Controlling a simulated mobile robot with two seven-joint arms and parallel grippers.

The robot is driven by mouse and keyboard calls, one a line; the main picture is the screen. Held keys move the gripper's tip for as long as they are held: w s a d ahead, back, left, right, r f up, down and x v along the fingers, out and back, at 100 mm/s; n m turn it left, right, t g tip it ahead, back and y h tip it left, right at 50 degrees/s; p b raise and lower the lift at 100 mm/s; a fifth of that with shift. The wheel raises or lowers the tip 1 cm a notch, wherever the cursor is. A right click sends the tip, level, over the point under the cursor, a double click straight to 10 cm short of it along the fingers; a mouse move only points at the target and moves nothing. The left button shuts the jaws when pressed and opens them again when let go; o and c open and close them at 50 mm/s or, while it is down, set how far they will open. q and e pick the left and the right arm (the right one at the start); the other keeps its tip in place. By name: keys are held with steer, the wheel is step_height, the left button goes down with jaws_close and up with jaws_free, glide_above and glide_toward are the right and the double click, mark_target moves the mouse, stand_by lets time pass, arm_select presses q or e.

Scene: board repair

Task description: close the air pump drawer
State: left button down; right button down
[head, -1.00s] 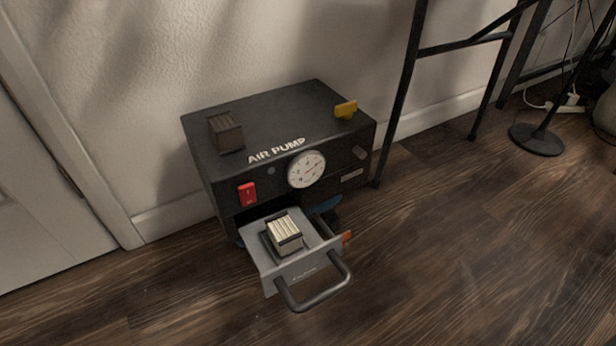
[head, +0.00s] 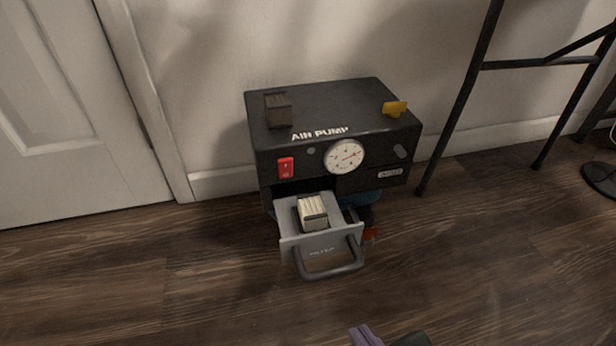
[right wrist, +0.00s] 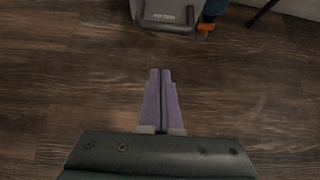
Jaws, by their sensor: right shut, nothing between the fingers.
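The black air pump (head: 330,150) stands on the wooden floor against the wall. Its grey drawer (head: 320,243) is pulled out at the lower front, with a dark bar handle (head: 331,271). A cream-coloured ribbed filter block (head: 312,212) sits in the drawer. The drawer front also shows at the top of the right wrist view (right wrist: 165,15). My right gripper (right wrist: 161,72) is shut and empty, its purple fingers over the floor in front of the drawer, apart from it. Its fingertips show at the bottom of the head view (head: 364,334). My left gripper is not in view.
A dark brown block (head: 278,110) and a yellow knob (head: 395,108) are on top of the pump. A black metal stand (head: 468,95) is to the right, and a white door (head: 75,100) to the left. The floor before the drawer is clear.

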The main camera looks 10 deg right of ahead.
steer(key=w+f+b, duration=0.3)
steer(key=w+b, duration=0.1)
steer(key=w, duration=0.4)
steer(key=shift+w+a, duration=0.15)
steer(key=shift+w, duration=0.05)
steer(key=shift+s+f, duration=0.1)
